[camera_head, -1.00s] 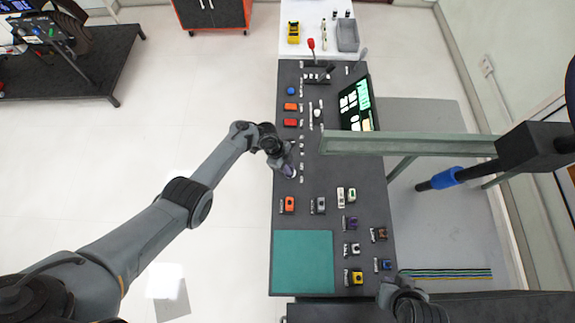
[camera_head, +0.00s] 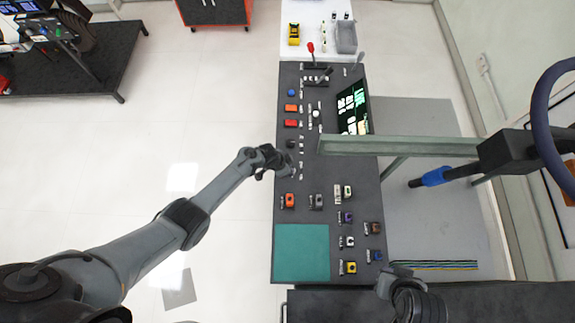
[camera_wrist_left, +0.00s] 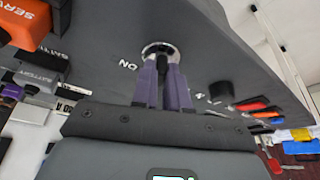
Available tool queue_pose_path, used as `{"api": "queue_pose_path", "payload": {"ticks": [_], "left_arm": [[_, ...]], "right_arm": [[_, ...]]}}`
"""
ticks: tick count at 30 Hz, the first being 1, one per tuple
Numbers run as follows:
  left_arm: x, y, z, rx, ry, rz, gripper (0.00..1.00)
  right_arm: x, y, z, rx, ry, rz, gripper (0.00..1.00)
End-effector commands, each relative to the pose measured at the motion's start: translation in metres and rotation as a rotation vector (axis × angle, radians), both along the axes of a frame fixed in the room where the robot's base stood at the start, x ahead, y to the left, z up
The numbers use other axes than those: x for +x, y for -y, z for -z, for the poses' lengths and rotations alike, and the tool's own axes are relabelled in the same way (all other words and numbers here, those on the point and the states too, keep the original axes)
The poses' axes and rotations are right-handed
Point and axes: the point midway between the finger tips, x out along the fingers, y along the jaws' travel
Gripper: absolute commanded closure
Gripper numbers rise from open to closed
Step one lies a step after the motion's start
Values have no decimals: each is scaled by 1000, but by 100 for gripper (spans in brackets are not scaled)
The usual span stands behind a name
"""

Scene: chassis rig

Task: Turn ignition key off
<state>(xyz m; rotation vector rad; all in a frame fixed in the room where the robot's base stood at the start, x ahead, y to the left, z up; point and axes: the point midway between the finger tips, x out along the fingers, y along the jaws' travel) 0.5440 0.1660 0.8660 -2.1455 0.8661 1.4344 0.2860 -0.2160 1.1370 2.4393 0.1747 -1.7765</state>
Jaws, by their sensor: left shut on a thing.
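In the left wrist view, the ignition switch is a round chrome ring (camera_wrist_left: 160,48) set in the dark panel, with the dark key (camera_wrist_left: 163,58) in it. The purple fingers of my left gripper (camera_wrist_left: 162,75) are shut on the key, one on each side. An "ON" label (camera_wrist_left: 127,66) shows left of the ring. The key's exact angle is hard to tell. In the head view, my left gripper (camera_head: 287,168) is at the left edge of the panel (camera_head: 310,180), and the key is hidden there. My right gripper (camera_head: 397,270) is near the bottom right of the panel; its fingers are unclear.
Orange and red switches (camera_head: 291,123) and a lit screen (camera_head: 354,108) are farther up the panel. Several small switches (camera_head: 316,201) and a teal mat (camera_head: 301,253) are nearer. A grey-green beam (camera_head: 400,144) crosses to the steering wheel (camera_head: 541,125) at right.

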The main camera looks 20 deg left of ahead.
Motion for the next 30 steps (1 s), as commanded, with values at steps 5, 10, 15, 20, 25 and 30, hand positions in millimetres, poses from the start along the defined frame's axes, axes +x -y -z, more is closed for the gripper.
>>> {"api": "queue_pose_path", "payload": {"ticks": [5, 10, 15, 20, 25, 30], "left_arm": [[-1, 1, 1, 0, -1, -77, 100], [-2, 0, 2, 1, -1, -115, 100], [-2, 0, 3, 1, -2, -129, 100], [-2, 0, 3, 1, -1, -131, 100], [-2, -1, 3, 2, -2, -131, 82], [-1, 0, 2, 1, -2, -129, 61]], "right_arm": [[0, 0, -5, 0, 0, 0, 100], [0, 0, -7, 0, 0, 0, 100], [0, 1, -7, -4, 1, -2, 100], [0, 2, -6, -9, 0, -5, 100], [0, 2, -6, -9, 0, -6, 100], [0, 2, -7, -9, 0, -6, 100]]}}
